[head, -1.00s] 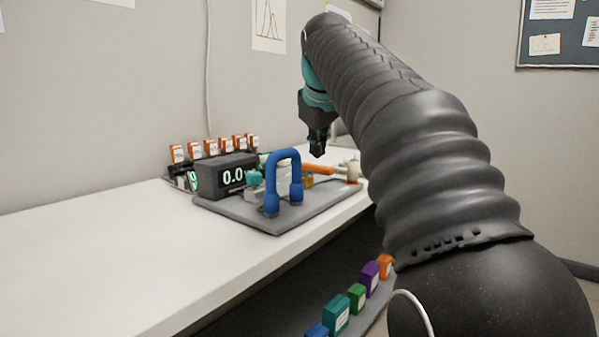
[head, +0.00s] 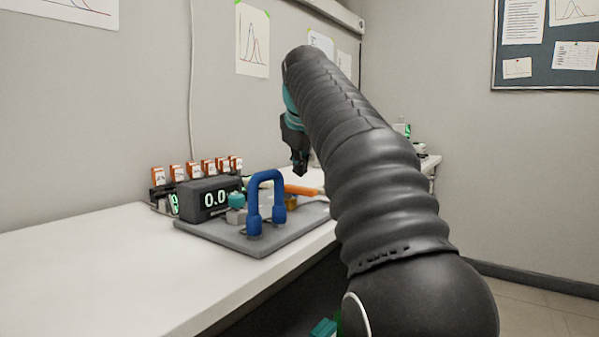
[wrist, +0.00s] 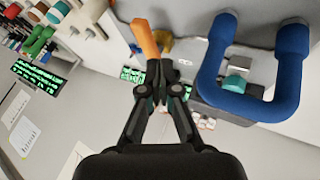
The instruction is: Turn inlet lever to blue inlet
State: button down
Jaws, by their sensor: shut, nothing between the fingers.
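An orange bar (head: 302,190), which looks like the lever, lies on the grey device plate (head: 260,240) behind a blue U-shaped tube (head: 265,178). In the wrist view the orange bar (wrist: 145,38) ends close to my fingertips; I cannot tell whether they touch. The blue tube (wrist: 250,106) is to the right there. A teal knob (head: 236,200) sits left of the tube. My gripper (head: 300,172) is above the plate, pointing down; in the wrist view its fingers (wrist: 160,72) are closed together with nothing held. Which part is the blue inlet is not certain.
A black display box (head: 208,199) reading 0.0 stands left of the tube. Several orange-labelled items (head: 207,168) line up behind it. The white bench (head: 90,260) is clear at front left. My arm covers part of the right side.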

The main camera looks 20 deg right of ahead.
aim_at(299, 193)
jog(key=b+x, duration=0.1)
jog(key=x, duration=0.7)
jog(key=shift+b, duration=0.4)
